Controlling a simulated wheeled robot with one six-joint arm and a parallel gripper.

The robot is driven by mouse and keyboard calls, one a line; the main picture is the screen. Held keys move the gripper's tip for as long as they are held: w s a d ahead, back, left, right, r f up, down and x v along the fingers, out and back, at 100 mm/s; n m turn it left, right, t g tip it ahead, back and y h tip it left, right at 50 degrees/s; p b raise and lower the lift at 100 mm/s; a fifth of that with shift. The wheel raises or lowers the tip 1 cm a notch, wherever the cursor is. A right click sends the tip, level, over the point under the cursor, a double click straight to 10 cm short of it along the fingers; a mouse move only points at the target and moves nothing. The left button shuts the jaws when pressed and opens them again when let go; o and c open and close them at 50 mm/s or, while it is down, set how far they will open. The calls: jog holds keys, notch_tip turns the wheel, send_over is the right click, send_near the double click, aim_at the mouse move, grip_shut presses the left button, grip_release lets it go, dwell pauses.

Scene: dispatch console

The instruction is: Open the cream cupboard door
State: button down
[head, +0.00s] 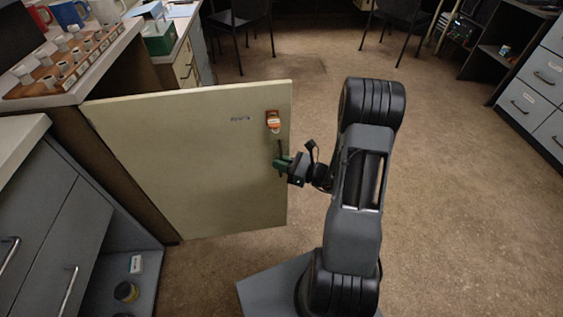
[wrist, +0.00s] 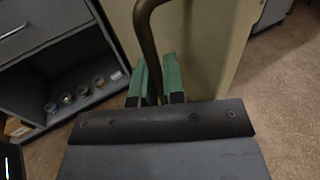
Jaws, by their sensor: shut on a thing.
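The cream cupboard door (head: 190,165) stands swung out from the counter's end, its left edge by the brown side panel and its free edge to the right. Its dark upright bar handle (head: 280,147) is near the free edge, partly hidden by my gripper (head: 281,164). In the wrist view, my gripper's green fingers (wrist: 160,84) are shut around the curved handle bar (wrist: 148,40), with the cream door (wrist: 205,50) behind it. An orange padlock-like item (head: 273,121) is on the door above the handle.
Grey drawers (head: 45,235) and an open grey shelf (head: 145,270) with small jars stand at the left. A counter above holds a wooden rack (head: 70,70) of stamps and mugs. Chairs (head: 240,25) stand at the back. Open floor (head: 460,200) lies right of my arm.

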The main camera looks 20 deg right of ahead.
jog(key=shift+s, duration=0.25)
jog(key=c, duration=1.2)
grip_release()
jog(key=shift+c, duration=0.2)
jog(key=p+v, duration=0.2)
jog(key=v, duration=1.1)
jog(key=shift+s+d, duration=0.2)
jog(key=shift+s, duration=0.2)
